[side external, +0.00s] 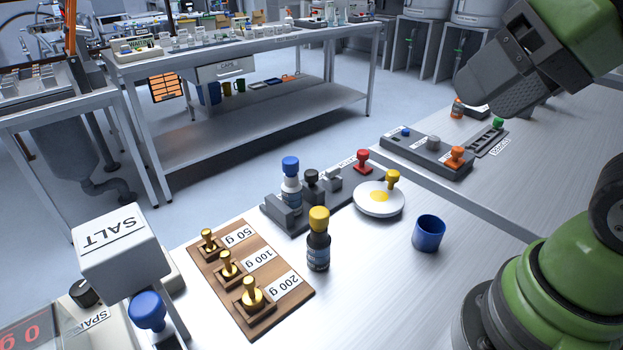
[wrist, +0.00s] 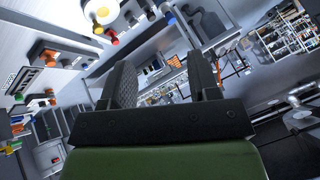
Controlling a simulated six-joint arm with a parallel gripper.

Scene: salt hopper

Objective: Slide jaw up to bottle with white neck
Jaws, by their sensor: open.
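The bottle with the white neck (side external: 291,187) has a blue cap and stands upright in a grey rack (side external: 280,211), mid-picture in the side external view. A second bottle (side external: 318,249), dark with a yellow cap, stands on the table in front of it. My gripper (side external: 482,100) is high at the upper right, well away from both bottles. In the wrist view my gripper (wrist: 163,75) shows two dark fingers spread apart with nothing between them. I cannot clearly make out the white-necked bottle in the wrist view.
The salt hopper (side external: 120,248) stands at front left. A grey control panel (side external: 425,152) lies behind. Table between dark bottle and cup is clear.

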